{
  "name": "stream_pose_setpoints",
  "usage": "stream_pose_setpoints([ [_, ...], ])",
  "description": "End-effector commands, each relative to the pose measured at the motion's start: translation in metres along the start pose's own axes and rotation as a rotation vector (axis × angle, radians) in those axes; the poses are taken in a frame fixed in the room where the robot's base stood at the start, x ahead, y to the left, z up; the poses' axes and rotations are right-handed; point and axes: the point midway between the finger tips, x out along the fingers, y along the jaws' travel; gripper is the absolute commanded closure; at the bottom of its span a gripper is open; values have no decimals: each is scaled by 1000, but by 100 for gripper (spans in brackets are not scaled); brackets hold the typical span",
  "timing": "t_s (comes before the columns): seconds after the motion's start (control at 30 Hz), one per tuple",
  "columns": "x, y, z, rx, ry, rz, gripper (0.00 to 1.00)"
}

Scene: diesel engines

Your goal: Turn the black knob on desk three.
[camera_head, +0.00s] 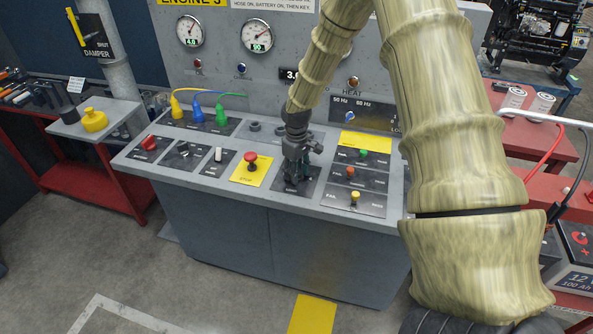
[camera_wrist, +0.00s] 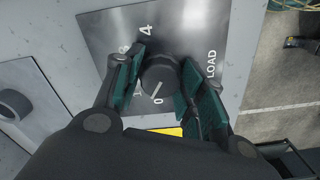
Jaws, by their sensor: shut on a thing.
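The black knob (camera_wrist: 157,82) sits on a dark metal plate (camera_wrist: 185,22) marked LOAD, with a white pointer line and a scale around it. The line points down-left, close to the 0 mark. My gripper (camera_wrist: 163,88) has a finger on each side of the knob and is shut on it. In the head view my gripper (camera_head: 295,165) reaches down onto the desk three console (camera_head: 225,180), at its middle right. The gripper hides the knob there.
A red stop button (camera_head: 251,160) on a yellow plate stands just left of my gripper. Small green, orange and yellow knobs (camera_head: 354,197) stand to its right. Further left are a white switch (camera_head: 218,154) and a red switch (camera_head: 149,143). The gauge panel (camera_head: 225,60) rises behind.

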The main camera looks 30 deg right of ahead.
Motion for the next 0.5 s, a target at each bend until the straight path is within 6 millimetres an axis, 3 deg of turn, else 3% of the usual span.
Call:
stream_pose_setpoints([
  [0.5,-1,2,0,-359,0,2,84],
])
